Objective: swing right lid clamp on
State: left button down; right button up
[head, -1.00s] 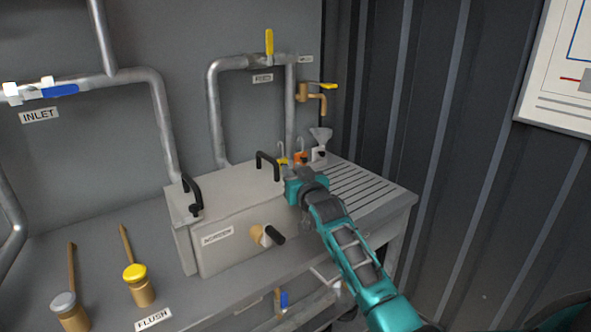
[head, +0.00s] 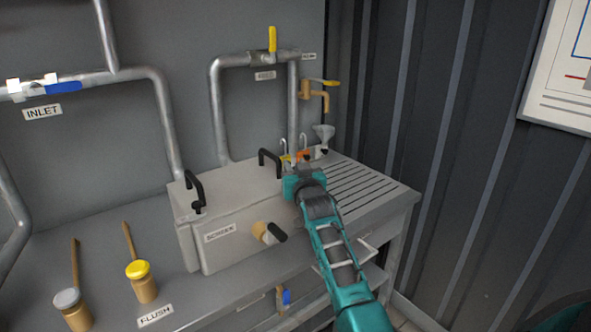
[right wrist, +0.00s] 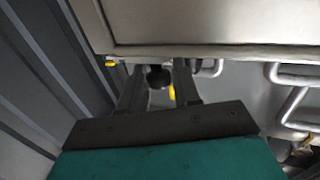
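The screen box (head: 232,240) sits on the bench, with its flat pale lid (head: 225,195) on top. A black clamp (head: 196,191) stands at the lid's left end. A black arched handle (head: 269,158) rises at the lid's back right. My right gripper (head: 302,172) is at the box's right end and hides most of the clamp area there. In the right wrist view my right gripper (right wrist: 159,82) is open. A dark round knob (right wrist: 159,77), perhaps the right clamp's, shows between its fingers; I cannot tell whether they touch it. My left gripper is not in view.
A slotted drain board (head: 365,185) lies right of the box. A funnel (head: 324,134), hooks and a brass tap (head: 318,96) are behind my gripper. A black-handled brass valve (head: 268,232) sticks out of the box front. Pipes run along the back wall.

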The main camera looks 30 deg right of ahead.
jog(key=shift+o, duration=1)
jog(key=shift+f, duration=0.1)
jog(key=shift+s+f+n+y, duration=0.15)
jog(key=shift+n+y, duration=0.25)
jog(key=shift+y, duration=0.2)
jog(key=shift+s+n+t+y, duration=0.2)
jog(key=shift+n+t+y, duration=0.3)
jog(key=shift+y, duration=0.4)
jog(key=shift+s+d+n+y+b, duration=0.25)
jog(key=shift+n+y+b, duration=0.65)
jog(key=shift+y, duration=0.25)
jog(key=shift+s+d+n+y+b, duration=0.1)
jog(key=shift+s+n+y+b, duration=0.15)
jog(key=shift+n+y+b, duration=0.75)
jog(key=shift+r+y, duration=0.2)
jog(key=shift+y, duration=0.45)
jog(key=shift+s+n+y, duration=0.15)
jog(key=shift+n+y, duration=0.25)
jog(key=shift+y, duration=0.2)
